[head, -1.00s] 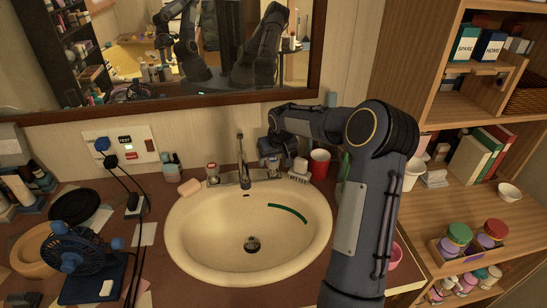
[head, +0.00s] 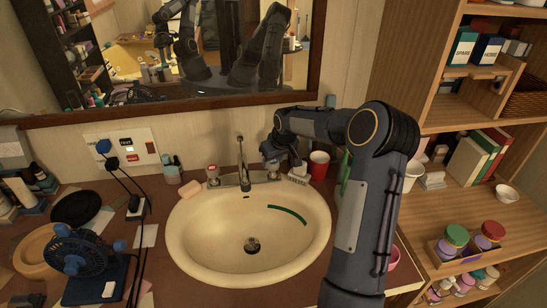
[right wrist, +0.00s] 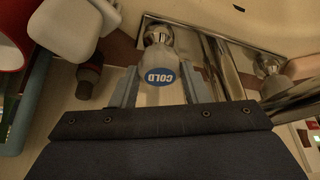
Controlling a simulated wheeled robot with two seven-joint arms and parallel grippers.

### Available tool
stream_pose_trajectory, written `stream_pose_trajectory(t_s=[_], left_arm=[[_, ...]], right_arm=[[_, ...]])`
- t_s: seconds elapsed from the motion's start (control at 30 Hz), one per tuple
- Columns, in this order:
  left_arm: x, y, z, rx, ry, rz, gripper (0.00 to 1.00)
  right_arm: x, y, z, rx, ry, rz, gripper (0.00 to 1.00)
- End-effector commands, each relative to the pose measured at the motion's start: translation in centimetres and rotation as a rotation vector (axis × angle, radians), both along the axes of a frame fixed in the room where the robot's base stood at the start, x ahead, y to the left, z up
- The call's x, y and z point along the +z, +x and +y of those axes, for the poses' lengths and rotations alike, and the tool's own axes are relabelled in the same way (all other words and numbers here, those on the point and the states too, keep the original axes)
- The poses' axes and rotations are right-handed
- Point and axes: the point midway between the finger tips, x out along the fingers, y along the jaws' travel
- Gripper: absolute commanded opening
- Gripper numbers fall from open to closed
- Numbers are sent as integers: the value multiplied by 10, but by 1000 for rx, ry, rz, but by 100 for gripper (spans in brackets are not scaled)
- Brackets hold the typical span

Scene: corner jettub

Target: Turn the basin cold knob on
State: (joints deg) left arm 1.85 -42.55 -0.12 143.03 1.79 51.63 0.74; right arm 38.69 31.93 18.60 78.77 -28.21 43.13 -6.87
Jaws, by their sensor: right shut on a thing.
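The cold knob (right wrist: 159,76) has a round blue label reading COLD and shows in the right wrist view between my gripper's two fingers. My right gripper (right wrist: 158,88) is shut on it, with one finger on each side. In the head view my right gripper (head: 272,169) is at the right side of the faucet and mostly hides the knob. The basin (head: 215,255) is cream with a drain, and the metal faucet (head: 241,165) stands at its back. No water shows from the spout. My left gripper is not in view.
The other knob (head: 213,172), with red on top, is left of the faucet. A pink soap (head: 190,188) lies beside it. A red cup (head: 319,163) stands close right of my gripper. A fan (head: 85,262) is at left, shelves (head: 455,205) at right, a mirror behind.

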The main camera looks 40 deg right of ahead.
Motion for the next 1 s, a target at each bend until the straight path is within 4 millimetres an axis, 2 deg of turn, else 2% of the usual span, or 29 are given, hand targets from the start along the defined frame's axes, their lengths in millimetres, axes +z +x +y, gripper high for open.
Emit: stream_pose_trajectory(t_s=[0.2, 0.6, 1.0], left_arm=[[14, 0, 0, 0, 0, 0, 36], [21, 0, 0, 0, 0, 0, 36], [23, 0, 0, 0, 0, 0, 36]], right_arm=[[2, 0, -2, 180, 3, 2, 19], [1, 1, -4, 471, 2, 0, 19], [1, 1, -4, 586, -1, 0, 19]])
